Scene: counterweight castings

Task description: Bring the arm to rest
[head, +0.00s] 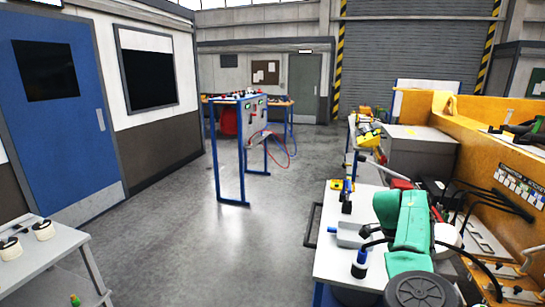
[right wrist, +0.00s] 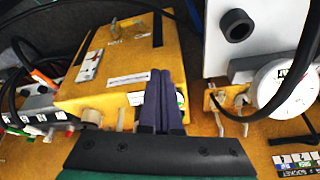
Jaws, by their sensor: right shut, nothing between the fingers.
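My right arm (head: 405,220), green with dark joints, stands over the right-hand workbench in the head view. I cannot make out its fingers there. In the right wrist view my right gripper (right wrist: 160,78) shows two dark purple fingers pressed together with nothing between them. The fingers are in front of a yellow-orange fixture (right wrist: 110,65) with labels on it. I cannot tell whether they touch it. My left gripper is in neither view.
The white workbench (head: 335,262) and an orange panel (head: 470,130) with cables crowd the right side. A round white dial (right wrist: 285,88) is right of the fingers. A grey cart (head: 40,265) stands lower left. The middle floor (head: 215,245) is open before a blue-legged stand (head: 215,150).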

